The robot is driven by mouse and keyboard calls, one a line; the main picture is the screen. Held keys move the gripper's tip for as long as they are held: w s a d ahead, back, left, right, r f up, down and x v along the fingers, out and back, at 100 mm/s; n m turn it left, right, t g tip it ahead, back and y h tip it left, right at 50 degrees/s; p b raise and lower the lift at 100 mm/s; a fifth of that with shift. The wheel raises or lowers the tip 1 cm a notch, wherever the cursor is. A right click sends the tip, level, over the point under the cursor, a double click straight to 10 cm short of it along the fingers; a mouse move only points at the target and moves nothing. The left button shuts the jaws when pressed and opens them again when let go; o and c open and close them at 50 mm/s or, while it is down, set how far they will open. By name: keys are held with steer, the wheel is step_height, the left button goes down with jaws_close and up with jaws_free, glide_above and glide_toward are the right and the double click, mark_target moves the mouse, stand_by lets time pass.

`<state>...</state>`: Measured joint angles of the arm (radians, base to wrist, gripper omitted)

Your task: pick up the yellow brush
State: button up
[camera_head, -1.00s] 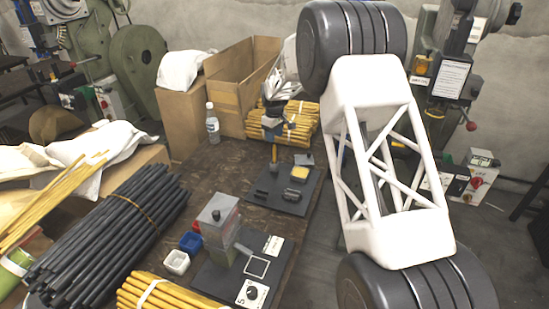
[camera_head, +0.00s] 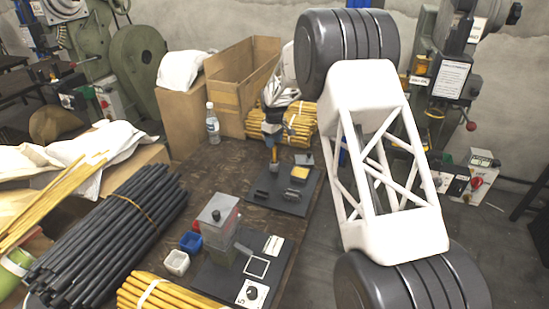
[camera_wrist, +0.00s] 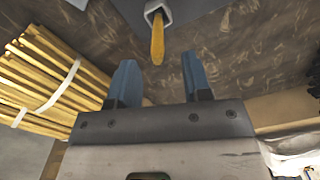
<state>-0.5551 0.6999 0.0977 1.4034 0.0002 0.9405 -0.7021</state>
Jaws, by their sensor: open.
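The yellow brush (camera_wrist: 157,42) shows its handle in the wrist view, rising from a grey holder (camera_wrist: 155,10) at the top. In the head view a small yellow part of the brush (camera_head: 274,156) shows just below my gripper (camera_head: 272,140), over the dark board (camera_head: 285,205). In the wrist view, my gripper (camera_wrist: 157,68) has its two blue fingers apart with nothing between them. The brush lies beyond the fingertips, roughly in line with the gap. The lower end of the brush is hidden.
A bundle of yellow sticks (camera_wrist: 45,75) lies left in the wrist view. A water bottle (camera_head: 212,123) and cardboard box (camera_head: 238,85) stand behind. The board carries a yellow block (camera_head: 299,174). A press fixture (camera_head: 218,225) and white cup (camera_head: 176,262) sit in front.

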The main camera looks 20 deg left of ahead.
steer(key=shift+f, duration=0.1)
glide_above(274, 163)
steer(key=shift+w+f, duration=0.2)
steer(key=shift+f, duration=1.05)
steer(key=shift+w+f, duration=0.15)
steer(key=shift+f, duration=1.1)
jaws_close()
